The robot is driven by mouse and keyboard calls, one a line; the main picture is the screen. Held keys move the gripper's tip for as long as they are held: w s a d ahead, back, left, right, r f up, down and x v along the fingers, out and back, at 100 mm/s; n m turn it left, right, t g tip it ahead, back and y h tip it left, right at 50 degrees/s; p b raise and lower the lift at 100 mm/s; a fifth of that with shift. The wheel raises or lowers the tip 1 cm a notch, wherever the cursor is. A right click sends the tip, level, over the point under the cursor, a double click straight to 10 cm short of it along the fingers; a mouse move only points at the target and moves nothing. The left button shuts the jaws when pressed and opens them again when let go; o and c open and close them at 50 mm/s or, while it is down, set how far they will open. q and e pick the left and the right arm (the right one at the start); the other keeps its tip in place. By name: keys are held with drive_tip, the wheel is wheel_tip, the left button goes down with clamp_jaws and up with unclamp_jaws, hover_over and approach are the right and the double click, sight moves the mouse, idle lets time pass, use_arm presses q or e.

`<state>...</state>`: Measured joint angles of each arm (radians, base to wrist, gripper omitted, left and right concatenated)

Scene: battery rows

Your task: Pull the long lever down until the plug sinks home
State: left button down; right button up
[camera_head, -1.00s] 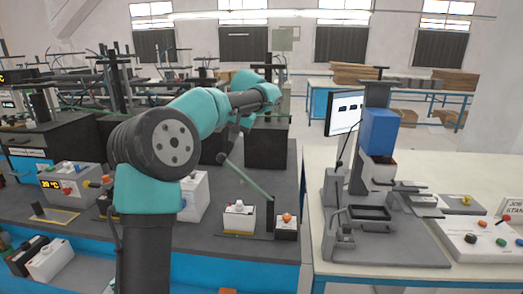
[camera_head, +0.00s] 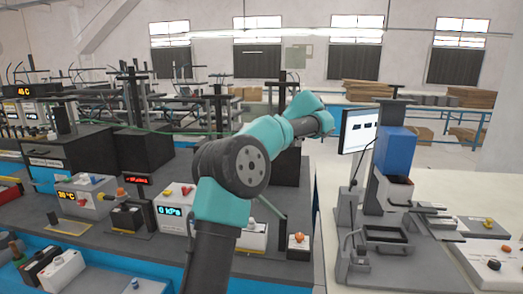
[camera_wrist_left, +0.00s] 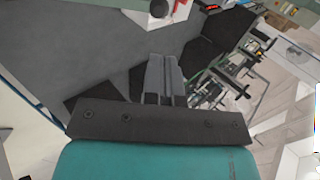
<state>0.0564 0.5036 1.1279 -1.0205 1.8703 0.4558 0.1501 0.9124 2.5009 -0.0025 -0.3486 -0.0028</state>
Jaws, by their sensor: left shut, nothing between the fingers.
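A thin sloping grey-green rod (camera_head: 270,207), which looks like a long lever, leans above the dark bench, beside a small box with an orange knob (camera_head: 298,242). My arm hides part of it. I cannot make out a plug for certain. My left arm rises from the bottom and reaches to the right in the head view; its gripper is hidden there. In the left wrist view the gripper (camera_wrist_left: 165,72) is shut and empty, its grey fingers side by side over the dark surface. My right gripper is not in view.
A white display box (camera_head: 174,208) and a control box with an orange display (camera_head: 87,196) stand left of my arm. A press-like stand with a blue block (camera_head: 395,150) and a monitor (camera_head: 358,130) stand on the pale table at right.

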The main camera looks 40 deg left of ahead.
use_arm(q)
drive_tip(key=x, duration=1.2)
drive_tip(key=shift+s+a+f, duration=0.15)
drive_tip(key=shift+s+f, duration=0.05)
drive_tip(key=shift+f, duration=0.05)
drive_tip(key=shift+a+f, duration=0.1)
